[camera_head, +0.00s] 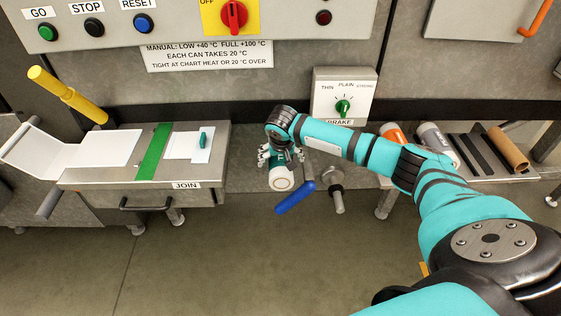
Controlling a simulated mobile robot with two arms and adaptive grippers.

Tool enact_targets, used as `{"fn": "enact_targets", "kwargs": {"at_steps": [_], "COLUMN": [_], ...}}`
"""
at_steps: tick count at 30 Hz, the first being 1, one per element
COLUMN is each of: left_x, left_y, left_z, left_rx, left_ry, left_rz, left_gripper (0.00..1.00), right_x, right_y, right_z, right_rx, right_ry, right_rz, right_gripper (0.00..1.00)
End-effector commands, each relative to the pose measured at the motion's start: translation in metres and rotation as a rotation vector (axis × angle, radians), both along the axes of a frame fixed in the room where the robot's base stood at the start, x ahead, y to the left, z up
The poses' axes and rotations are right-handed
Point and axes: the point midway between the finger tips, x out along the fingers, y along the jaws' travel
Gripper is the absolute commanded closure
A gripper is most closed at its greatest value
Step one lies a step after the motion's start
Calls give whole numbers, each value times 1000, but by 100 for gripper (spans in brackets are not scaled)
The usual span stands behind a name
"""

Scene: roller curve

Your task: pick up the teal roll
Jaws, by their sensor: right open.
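My right gripper (279,157) is at the middle of the picture, in front of the machine, at the end of my teal arm. It is open. A roll with a pale round end and a tan core ring (281,179) is at its fingers; its side is mostly hidden by the gripper. A little teal shows there, but I cannot tell whether it belongs to the roll or the gripper, nor whether the fingers touch the roll. My left gripper is not in view.
Left is the JOIN table (100,176) with a green strip. Right, a rack holds an orange-ended roll (394,133), a grey roll (432,136) and a brown tube (508,149).

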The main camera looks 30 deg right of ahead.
Motion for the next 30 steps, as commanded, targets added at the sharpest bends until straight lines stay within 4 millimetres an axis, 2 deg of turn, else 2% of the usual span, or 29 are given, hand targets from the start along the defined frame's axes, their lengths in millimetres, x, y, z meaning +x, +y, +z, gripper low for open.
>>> {"fn": "enact_targets", "kwargs": {"at_steps": [3,6,14,30], "left_x": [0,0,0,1], "left_y": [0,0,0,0], "left_z": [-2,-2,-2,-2], "left_rx": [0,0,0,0], "left_ry": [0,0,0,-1], "left_rz": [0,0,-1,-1], "left_gripper": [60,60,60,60], "right_x": [5,8,9,8], "right_y": [-3,-4,-4,-5], "right_z": [-16,-23,-25,-24], "right_rx": [0,0,0,-1], "right_ry": [0,0,-1,-1], "right_rz": [-2,-1,0,0], "right_gripper": [2,2,3,74]}}
